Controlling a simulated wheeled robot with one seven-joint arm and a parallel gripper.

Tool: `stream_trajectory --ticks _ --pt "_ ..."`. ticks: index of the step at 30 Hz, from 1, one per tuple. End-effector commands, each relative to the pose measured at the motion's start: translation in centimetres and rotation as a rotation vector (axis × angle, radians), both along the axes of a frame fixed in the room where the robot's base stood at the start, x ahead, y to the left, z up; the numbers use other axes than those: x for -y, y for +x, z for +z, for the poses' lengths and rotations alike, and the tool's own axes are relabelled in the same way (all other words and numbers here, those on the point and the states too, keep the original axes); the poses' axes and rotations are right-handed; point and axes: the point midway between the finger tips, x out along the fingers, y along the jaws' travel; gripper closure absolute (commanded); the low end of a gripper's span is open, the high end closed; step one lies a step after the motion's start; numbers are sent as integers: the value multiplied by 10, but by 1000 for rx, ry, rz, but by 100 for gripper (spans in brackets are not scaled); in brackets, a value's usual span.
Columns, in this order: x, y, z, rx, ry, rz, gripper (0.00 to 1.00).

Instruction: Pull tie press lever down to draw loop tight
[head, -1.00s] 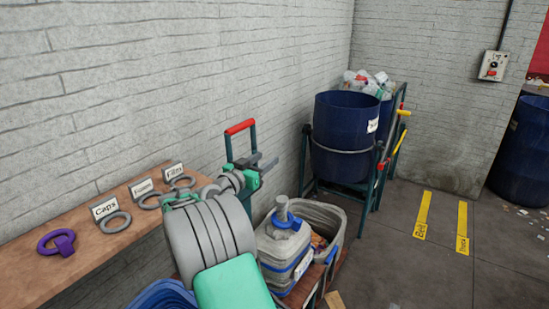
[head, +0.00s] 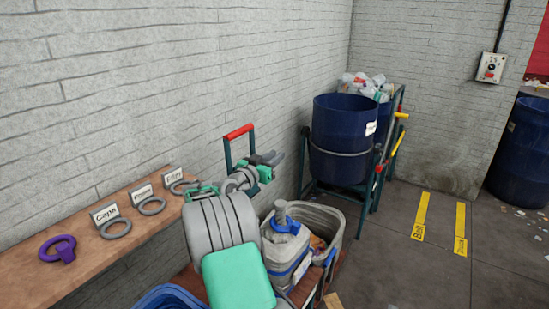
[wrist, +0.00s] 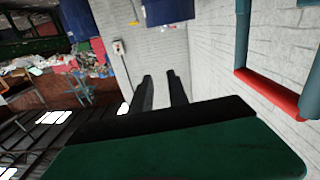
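I cannot make out for certain which part is the tie press lever. A red grip bar (head: 239,131) tops a teal upright frame beside my arm; it also shows at the right of the wrist view (wrist: 270,95). My gripper (head: 279,158) is in front of this frame, beyond my grey and teal arm, pointing away to the right. In the wrist view its two dark fingers (wrist: 159,76) are apart with nothing between them. No tie loop can be made out.
A blue drum (head: 340,135) hangs in a teal frame with red and yellow handles. A wooden shelf (head: 105,260) holds labelled grey rings and a purple ring (head: 57,248). Floor on the right is mostly clear.

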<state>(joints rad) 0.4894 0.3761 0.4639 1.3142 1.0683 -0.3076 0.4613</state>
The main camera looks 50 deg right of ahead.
Motion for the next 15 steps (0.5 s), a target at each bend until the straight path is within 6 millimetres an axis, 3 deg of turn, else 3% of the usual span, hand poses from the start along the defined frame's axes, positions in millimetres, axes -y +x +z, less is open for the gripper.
stream_trajectory --ticks 7,15 --pt "0 0 0 0 0 0 100" --pt "0 0 0 0 0 0 100"
